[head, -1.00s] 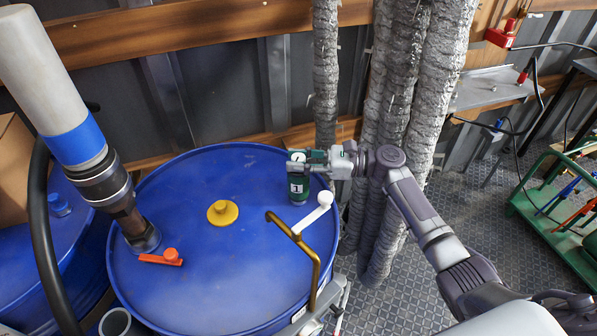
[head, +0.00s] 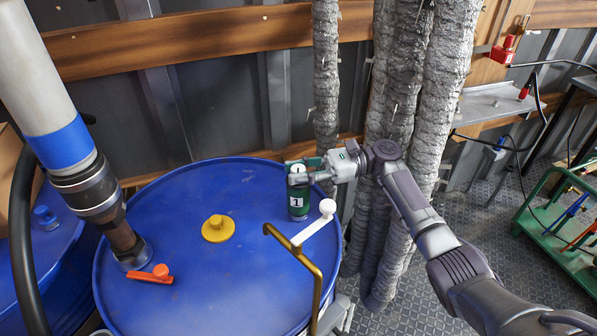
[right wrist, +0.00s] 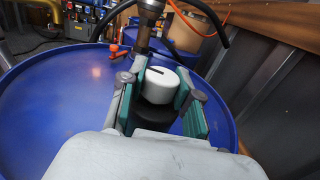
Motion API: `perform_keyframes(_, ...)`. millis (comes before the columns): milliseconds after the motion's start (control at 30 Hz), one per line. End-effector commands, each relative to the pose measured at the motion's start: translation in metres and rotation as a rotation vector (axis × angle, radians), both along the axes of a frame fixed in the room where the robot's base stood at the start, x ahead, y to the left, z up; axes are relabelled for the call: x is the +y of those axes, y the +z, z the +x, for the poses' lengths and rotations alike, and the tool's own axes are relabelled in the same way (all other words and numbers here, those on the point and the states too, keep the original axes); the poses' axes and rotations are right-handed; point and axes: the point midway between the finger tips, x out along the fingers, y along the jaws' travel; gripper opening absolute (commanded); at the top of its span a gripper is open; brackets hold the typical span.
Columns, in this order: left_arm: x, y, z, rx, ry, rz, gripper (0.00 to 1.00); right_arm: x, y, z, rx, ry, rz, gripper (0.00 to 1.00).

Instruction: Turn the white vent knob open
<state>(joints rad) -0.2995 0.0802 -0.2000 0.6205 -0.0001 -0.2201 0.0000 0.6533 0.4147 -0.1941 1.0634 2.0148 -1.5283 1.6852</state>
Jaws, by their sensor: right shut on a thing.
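The white vent knob (right wrist: 168,80), round with a dark line across its flat top, sits between the fingers of my right gripper (right wrist: 160,90) in the right wrist view. My left gripper is not in view.
A bent brass pipe (head: 300,252) and a white ball-ended lever (head: 320,222) stand just in front of the canister. A thick hose fitting (head: 95,195), orange handle (head: 158,271) and yellow cap (head: 218,229) are farther left. Silver ducts (head: 390,150) hang behind my right arm.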

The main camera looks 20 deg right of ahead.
Motion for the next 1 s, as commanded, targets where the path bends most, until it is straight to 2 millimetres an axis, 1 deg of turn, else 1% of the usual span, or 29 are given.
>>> perform_keyframes(67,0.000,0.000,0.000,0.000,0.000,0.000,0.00,0.001,-0.001,0.000,0.002,0.001,-0.001,0.00)
perform_keyframes(100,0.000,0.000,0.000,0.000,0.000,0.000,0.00,0.001,-0.001,0.000,0.002,0.001,-0.001,0.37)
perform_keyframes(233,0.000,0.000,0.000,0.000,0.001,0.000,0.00,0.001,-0.001,0.000,0.002,0.001,-0.001,0.59)
perform_keyframes(533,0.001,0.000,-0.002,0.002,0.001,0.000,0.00,0.000,0.001,0.000,0.000,0.000,0.000,0.59)
perform_keyframes(633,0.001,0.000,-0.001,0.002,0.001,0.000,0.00,0.000,0.008,0.000,-0.001,0.000,0.000,0.59)
perform_keyframes(767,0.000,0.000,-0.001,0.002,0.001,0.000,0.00,0.001,0.029,0.000,-0.006,0.001,-0.001,0.59)
perform_keyframes(1000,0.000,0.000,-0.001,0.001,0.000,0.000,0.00,0.000,0.075,0.000,-0.004,0.000,-0.001,0.59)
